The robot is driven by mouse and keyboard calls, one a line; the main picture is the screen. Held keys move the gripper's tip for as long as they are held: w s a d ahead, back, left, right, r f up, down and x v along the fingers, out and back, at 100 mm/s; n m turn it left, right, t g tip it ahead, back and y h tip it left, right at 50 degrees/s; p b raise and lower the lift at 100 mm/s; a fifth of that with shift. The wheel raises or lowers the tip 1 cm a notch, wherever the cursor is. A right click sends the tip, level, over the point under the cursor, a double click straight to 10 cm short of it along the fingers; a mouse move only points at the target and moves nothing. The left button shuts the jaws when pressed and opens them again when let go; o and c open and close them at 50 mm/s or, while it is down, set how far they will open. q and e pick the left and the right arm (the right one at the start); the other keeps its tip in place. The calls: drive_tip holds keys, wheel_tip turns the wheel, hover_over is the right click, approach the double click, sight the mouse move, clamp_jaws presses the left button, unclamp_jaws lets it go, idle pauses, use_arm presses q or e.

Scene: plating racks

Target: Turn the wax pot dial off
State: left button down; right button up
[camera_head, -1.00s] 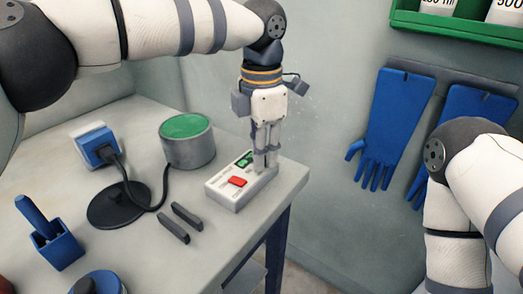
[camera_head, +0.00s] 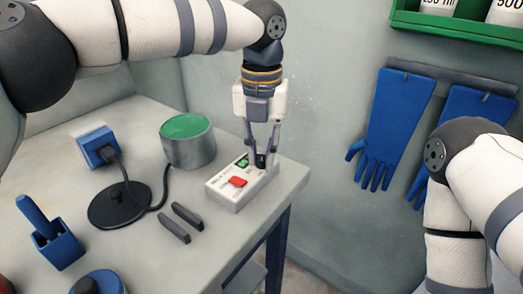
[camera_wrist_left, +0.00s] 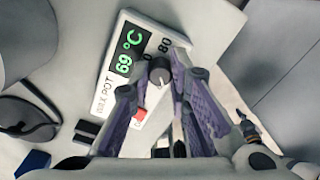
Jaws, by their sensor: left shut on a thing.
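The wax pot control box (camera_head: 222,194) is white and sits near the table's right corner. Its "WAX POT" label and green "69 °C" display (camera_wrist_left: 125,62) show in the wrist view. The black dial (camera_wrist_left: 159,70) has a white pointer line, with "60" and "80" printed beside it. My left gripper (camera_head: 262,150) points down at the box and is shut on the dial, one finger on each side. Where the pointer is set is unclear. The wax pot (camera_head: 189,147) is a grey cylinder with a green top. My right gripper is out of view.
A red switch (camera_head: 237,182) is on the box, close to my fingers. Two dark bars (camera_head: 174,230) lie in front. Blue gloves (camera_head: 389,120) hang on the wall.

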sight(261, 157)
use_arm(q)
drive_tip(key=n, duration=0.4)
drive_tip(key=shift+n, duration=2.8)
drive_tip(key=c, duration=1.5)
unclamp_jaws()
wheel_tip(261, 157, up, 12)
